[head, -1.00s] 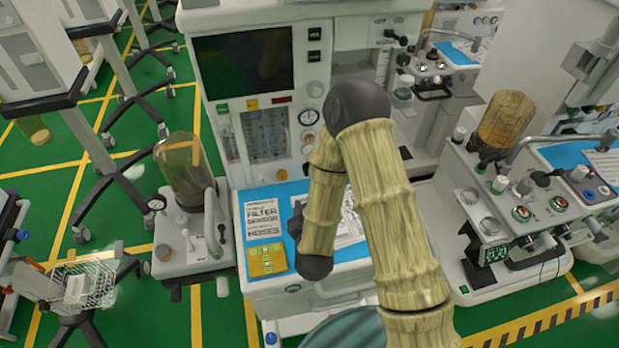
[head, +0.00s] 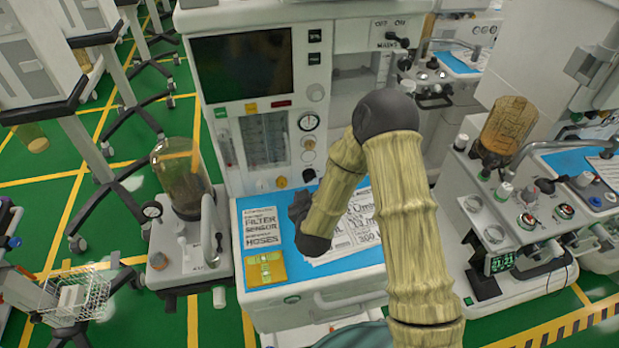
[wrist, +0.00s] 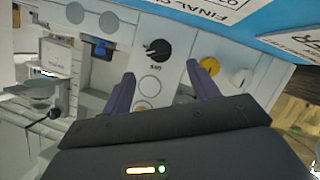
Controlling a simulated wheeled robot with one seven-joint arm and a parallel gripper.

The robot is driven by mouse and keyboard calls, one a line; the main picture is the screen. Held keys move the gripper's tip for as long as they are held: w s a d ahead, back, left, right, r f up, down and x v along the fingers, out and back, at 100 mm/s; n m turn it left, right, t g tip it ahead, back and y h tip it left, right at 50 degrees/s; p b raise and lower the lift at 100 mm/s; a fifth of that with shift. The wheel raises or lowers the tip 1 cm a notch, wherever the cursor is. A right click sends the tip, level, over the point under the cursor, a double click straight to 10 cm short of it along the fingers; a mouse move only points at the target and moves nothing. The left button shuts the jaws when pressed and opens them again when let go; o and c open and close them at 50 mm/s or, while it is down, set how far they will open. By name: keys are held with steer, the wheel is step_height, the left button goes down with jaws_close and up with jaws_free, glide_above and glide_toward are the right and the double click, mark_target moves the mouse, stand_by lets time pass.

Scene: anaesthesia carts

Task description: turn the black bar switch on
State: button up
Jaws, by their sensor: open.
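The black bar switch (head: 397,40) is on the white upper right panel of the anaesthesia machine, under the printed OFF and ON and beside the word MAINS. My gripper (head: 299,207) is well below and left of it, in front of the machine's lower panel and above the blue worktop, touching nothing that I can see. In the wrist view my gripper (wrist: 160,75) is open and empty, its two dark fingers apart. A black round knob (wrist: 157,50) and a yellow knob (wrist: 208,67) show beyond the fingertips. I cannot make out the bar switch in the wrist view.
The blue worktop (head: 350,272) holds printed sheets and a yellow pad (head: 265,270). A dark screen (head: 243,64) and gauges are on the machine's front. A glass canister (head: 182,185) stands left, and another machine (head: 520,225) stands right.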

mark_target(310, 178)
steer(key=p+x, duration=0.1)
steer(key=x, duration=0.6)
steer(key=shift+d+f, duration=0.1)
steer(key=shift+d, duration=0.05)
steer(key=shift+s, duration=0.1)
steer(key=c, duration=0.9)
steer(key=shift+a, duration=0.2)
steer(key=shift+c, duration=0.5)
